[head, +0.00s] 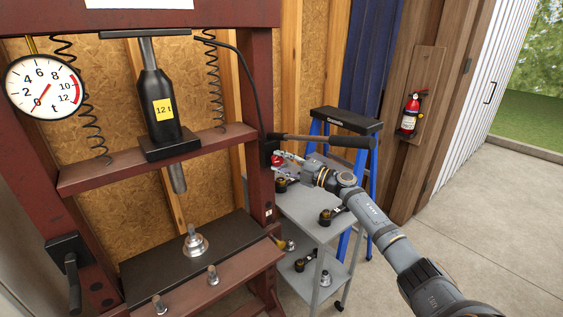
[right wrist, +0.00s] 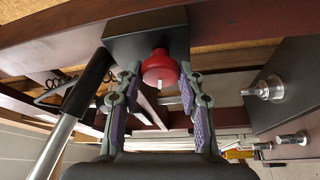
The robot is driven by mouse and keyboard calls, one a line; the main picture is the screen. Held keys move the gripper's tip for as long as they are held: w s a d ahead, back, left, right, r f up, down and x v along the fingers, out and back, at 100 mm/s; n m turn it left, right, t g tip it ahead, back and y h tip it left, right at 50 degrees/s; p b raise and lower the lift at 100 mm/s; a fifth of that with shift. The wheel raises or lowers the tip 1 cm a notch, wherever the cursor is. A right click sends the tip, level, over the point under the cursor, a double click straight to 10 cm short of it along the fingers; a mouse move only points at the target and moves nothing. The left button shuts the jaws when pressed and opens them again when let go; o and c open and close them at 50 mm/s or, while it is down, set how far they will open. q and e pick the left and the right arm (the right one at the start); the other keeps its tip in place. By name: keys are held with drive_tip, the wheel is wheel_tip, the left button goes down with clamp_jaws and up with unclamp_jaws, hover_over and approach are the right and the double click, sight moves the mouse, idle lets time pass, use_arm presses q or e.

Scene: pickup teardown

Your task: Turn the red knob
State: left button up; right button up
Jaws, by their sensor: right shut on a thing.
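The red knob (head: 276,160) sits on a black box (head: 267,151) on the right post of the dark red press (head: 258,110). In the right wrist view the knob (right wrist: 160,67) is round, with a small white mark at its lower edge, below the black box (right wrist: 146,38). My right gripper (head: 282,158) reaches the knob from the right. In the right wrist view its two fingers (right wrist: 160,77) stand on either side of the knob and are shut on it. In the head view the gripper partly hides the knob. My left gripper is not in view.
A long dark lever handle (head: 325,140) sticks out right, just above my right gripper. A grey cart (head: 310,222) with several small parts stands below my right arm. The floor at right is clear.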

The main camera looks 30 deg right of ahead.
drive_tip(key=shift+n, duration=0.3)
drive_tip(key=o, duration=1.1)
drive_tip(key=shift+a, duration=0.1)
drive_tip(key=shift+o, duration=0.2)
drive_tip(key=v, duration=0.7)
drive_tip(key=shift+s, duration=0.2)
